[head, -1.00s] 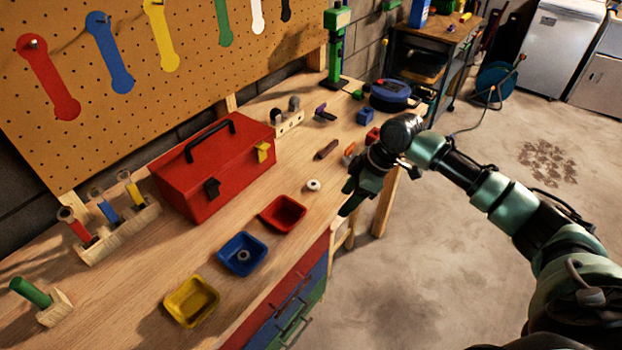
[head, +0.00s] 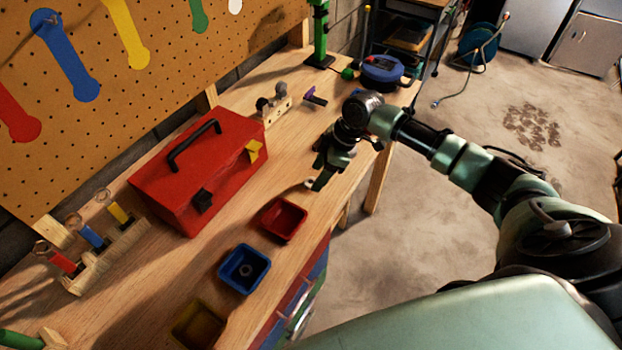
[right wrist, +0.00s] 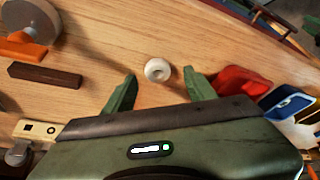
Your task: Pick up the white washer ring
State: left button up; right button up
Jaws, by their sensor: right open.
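The white washer ring (right wrist: 158,70) lies flat on the wooden workbench (head: 150,270). In the right wrist view it sits just beyond and between the fingertips of my right gripper (right wrist: 158,82), not touching either finger. In the head view only a small part of the ring (head: 309,183) shows beside the fingers of my right gripper (head: 322,178), which is over the bench near its front edge. The right gripper is open and empty. My left gripper is not in view.
A dark brown bar (right wrist: 45,76) lies near the gripper.

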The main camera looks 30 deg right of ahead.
jog(key=shift+x, duration=1.25)
jog(key=shift+w+f, duration=0.2)
grip_shut()
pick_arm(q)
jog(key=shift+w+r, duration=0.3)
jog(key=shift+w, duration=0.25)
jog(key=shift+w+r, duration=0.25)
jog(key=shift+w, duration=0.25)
pick_arm(e)
jog(key=shift+r, duration=0.15)
